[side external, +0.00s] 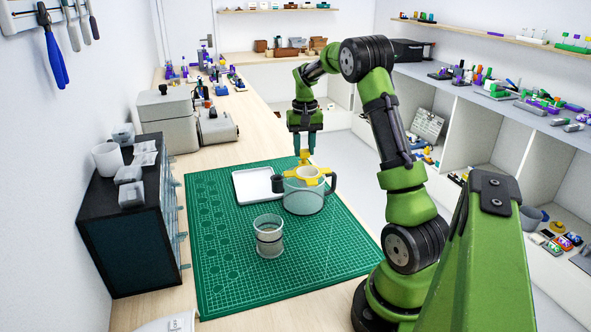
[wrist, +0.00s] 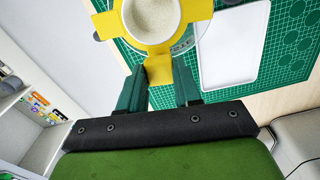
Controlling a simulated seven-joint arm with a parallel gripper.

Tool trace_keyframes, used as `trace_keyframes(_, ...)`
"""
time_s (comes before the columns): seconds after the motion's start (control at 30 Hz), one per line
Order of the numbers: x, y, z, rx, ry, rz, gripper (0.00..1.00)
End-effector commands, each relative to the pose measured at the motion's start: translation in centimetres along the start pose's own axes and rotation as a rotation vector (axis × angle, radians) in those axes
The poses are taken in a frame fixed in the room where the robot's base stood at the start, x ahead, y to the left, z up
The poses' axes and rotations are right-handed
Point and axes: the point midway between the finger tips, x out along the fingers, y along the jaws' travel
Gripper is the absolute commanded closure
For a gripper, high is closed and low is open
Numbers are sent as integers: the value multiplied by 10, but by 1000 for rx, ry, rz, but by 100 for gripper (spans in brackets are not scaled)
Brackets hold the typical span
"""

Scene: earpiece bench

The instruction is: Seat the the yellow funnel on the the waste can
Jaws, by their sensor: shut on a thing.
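The yellow funnel (side external: 307,174) is a ring with flat tabs and a pale, round bowl or opening. My gripper (side external: 304,152) points down above it, shut on one of its tabs. In the wrist view the funnel (wrist: 158,70) has that tab between the fingertips of my gripper (wrist: 160,82). Below the funnel is a wide, translucent can (side external: 303,201) with dark side handles, which I take as the waste can. The funnel overlaps the can's mouth in both views; whether it rests on the rim or hangs just above, I cannot tell.
A clear jar with grey bands (side external: 268,240) stands on the green mat (side external: 225,270) in front of the can. A white tray (side external: 250,187) lies behind left. A black cabinet (side external: 130,220) borders the mat's left side. The mat's front is clear.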

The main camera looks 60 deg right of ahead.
Motion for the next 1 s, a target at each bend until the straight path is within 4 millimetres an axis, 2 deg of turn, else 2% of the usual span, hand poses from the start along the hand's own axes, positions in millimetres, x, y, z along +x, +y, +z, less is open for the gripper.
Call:
trace_keyframes(0.5, 6, 0, 0, 0, 1, 0, 97)
trace_keyframes(0.53, 6, 0, 0, 0, 1, 0, 62)
trace_keyframes(0.7, 6, 0, 0, 0, 1, 0, 37)
trace_keyframes(1.0, 5, 0, 0, 0, 2, 0, 37)
